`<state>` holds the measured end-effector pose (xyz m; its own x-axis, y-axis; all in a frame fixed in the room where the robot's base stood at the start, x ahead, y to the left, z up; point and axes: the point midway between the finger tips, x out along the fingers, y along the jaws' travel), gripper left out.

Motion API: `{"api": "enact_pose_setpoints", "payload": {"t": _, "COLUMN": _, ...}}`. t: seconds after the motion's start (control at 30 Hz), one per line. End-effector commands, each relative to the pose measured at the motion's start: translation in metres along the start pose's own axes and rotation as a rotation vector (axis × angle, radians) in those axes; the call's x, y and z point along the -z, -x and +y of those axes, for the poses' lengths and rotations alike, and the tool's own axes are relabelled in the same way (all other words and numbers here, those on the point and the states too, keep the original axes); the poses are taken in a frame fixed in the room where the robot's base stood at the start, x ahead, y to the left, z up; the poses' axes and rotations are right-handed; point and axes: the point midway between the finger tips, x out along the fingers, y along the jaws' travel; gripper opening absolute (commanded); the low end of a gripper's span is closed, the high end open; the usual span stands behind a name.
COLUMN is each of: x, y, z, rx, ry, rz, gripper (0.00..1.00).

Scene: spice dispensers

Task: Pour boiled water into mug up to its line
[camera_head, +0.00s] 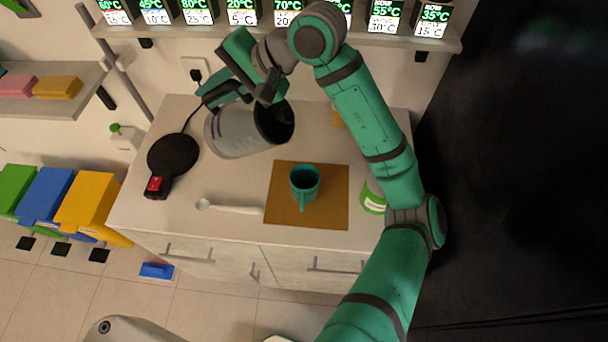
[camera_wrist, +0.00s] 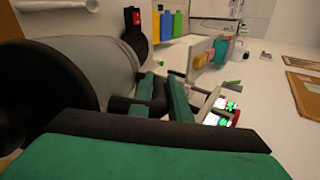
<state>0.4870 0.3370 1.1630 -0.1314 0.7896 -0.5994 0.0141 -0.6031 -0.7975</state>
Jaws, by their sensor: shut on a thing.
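A grey metal kettle (camera_head: 236,132) with a dark open mouth is tilted in the air above the back of the counter, its mouth toward the right. My gripper (camera_head: 236,92) is shut on the kettle's handle. In the wrist view the kettle (camera_wrist: 100,66) fills the left side, with the gripper's fingers (camera_wrist: 165,98) at its dark handle. A teal mug (camera_head: 304,184) stands upright on a brown mat (camera_head: 332,212), to the right of and in front of the kettle. The mug's inside looks dark; its line and any water level cannot be made out. No stream of water shows.
A black kettle base (camera_head: 172,153) with a red switch is at the counter's left. A white spoon-like utensil (camera_head: 232,207) lies left of the mat. A green-and-white container (camera_head: 372,198) stands right of it, partly behind my arm. A shelf of temperature displays (camera_head: 240,26) runs along the back.

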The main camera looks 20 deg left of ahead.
Motion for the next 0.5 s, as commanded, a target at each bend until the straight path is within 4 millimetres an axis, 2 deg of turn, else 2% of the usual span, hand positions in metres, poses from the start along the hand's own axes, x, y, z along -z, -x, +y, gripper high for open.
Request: {"api": "enact_pose_setpoints", "payload": {"t": 0.5, "x": -0.0017, "y": 0.0011, "z": -0.0030, "rx": 0.033, "ry": 0.008, "rz": -0.004, "gripper": 0.00}}
